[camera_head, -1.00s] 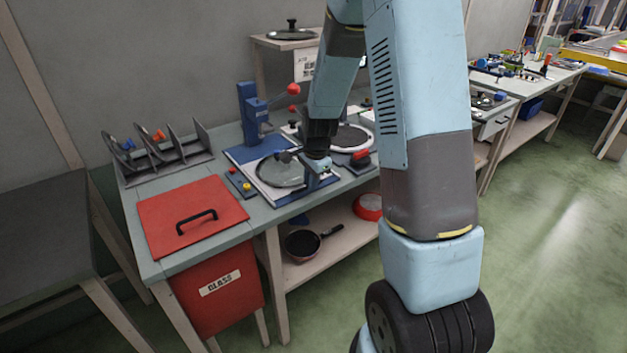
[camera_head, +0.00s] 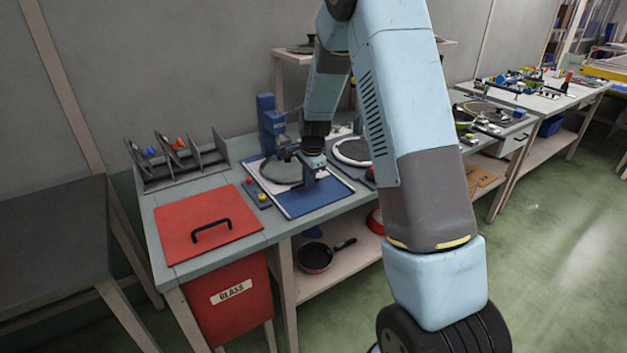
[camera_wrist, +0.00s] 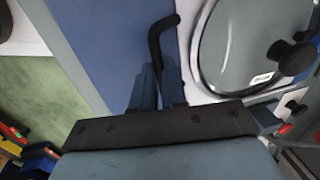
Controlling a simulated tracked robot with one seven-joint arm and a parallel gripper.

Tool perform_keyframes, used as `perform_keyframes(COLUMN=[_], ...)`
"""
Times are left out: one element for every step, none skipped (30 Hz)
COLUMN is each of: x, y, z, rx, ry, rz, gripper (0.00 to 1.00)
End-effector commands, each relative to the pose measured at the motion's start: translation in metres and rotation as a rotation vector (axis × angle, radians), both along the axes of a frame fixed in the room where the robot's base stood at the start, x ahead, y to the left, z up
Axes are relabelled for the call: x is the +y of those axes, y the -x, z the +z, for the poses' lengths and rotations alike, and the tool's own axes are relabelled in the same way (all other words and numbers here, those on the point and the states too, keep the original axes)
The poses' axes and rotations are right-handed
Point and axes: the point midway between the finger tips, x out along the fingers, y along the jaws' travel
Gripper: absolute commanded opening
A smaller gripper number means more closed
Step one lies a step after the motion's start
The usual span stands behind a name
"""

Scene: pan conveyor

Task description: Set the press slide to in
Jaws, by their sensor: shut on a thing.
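The press has a blue upright (camera_head: 268,122) at the back and a flat blue bed (camera_head: 305,203) whose front part is bare. The slide is a white plate (camera_wrist: 187,42) carrying a round glass lid (camera_head: 278,170) with a dark knob, and it lies towards the back of the bed, by the upright. In the wrist view the lid (camera_wrist: 240,45) is right of the slide's bent black handle (camera_wrist: 157,42). My gripper (camera_head: 312,168) is low over the bed, shut on that handle; its fingertips (camera_wrist: 160,92) flank the handle's lower part.
A small button box (camera_head: 257,193) stands left of the bed. A red glass bin lid (camera_head: 207,225) and a rack (camera_head: 178,160) are further left. Another white-ringed station (camera_head: 352,151) is close on the right. A pan (camera_head: 316,257) lies on the shelf below.

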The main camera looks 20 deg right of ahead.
Motion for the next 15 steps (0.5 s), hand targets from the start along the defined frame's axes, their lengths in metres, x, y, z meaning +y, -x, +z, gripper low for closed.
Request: perform_keyframes(x=[0.0021, 0.0022, 0.0024, 0.0025, 0.0027, 0.0027, 0.0027, 0.0026, 0.0025, 0.0025, 0.0024, 0.0023, 0.0022, 0.0021, 0.0020], y=[-0.0070, -0.0073, -0.0074, -0.0076, -0.0076, -0.0076, -0.0074, -0.0072, -0.0070, -0.0068, -0.0065, -0.0062, -0.0059, -0.0056, -0.0053], z=[0.0040, 0.0041, 0.0042, 0.0043, 0.0043, 0.0044, 0.0042, 0.0042, 0.0041, 0.0039, 0.0038, 0.0036, 0.0034, 0.0033, 0.0030], rx=[-0.020, -0.021, -0.022, -0.023, -0.023, -0.023, -0.023, -0.022, -0.021, -0.021, -0.019, -0.018, -0.017, -0.017, -0.016], ry=[-0.001, -0.001, -0.002, -0.002, -0.002, -0.002, -0.002, -0.002, -0.001, -0.001, -0.002, -0.002, -0.001, -0.001, -0.001], rz=[0.000, 0.001, 0.001, 0.001, 0.001, 0.001, 0.001, 0.001, 0.001, 0.001, 0.001, 0.001, 0.001, 0.001, 0.000], gripper=[0.00, 0.00, 0.00, 0.00, 0.14, 0.18, 0.21, 0.24, 0.28, 0.31, 0.33, 0.37, 0.38, 0.38, 0.38])
